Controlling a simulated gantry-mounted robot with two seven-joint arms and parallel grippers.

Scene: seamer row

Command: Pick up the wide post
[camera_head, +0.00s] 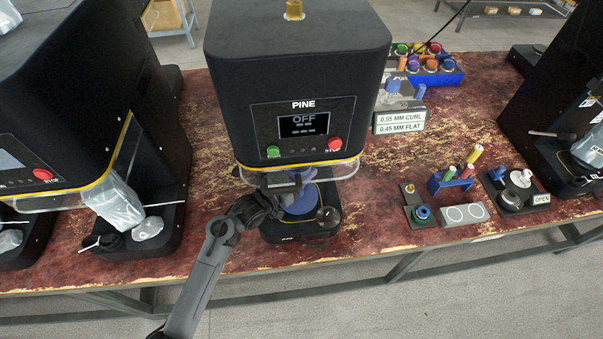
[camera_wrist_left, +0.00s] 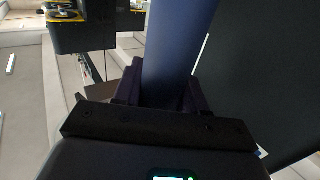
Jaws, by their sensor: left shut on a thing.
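A broad blue post (camera_head: 302,199) stands in the opening of the seamer marked PINE (camera_head: 297,70), over its black base. It looks like the wide post. My left gripper (camera_head: 287,186) reaches in from the front left and is at the post. In the left wrist view the blue post (camera_wrist_left: 178,45) runs up between the two dark fingers of my left gripper (camera_wrist_left: 163,92), which is shut on it. The fingers and the seamer's clear guard hide part of the post in the head view. I cannot tell whether its foot touches the base. My right gripper is not in view.
Other black seamers stand left (camera_head: 70,90) and right (camera_head: 560,110). On the worn red bench (camera_head: 375,215) are a blue rack with coloured pins (camera_head: 452,180), a grey block with two circles (camera_head: 464,214), and a label sign (camera_head: 400,122).

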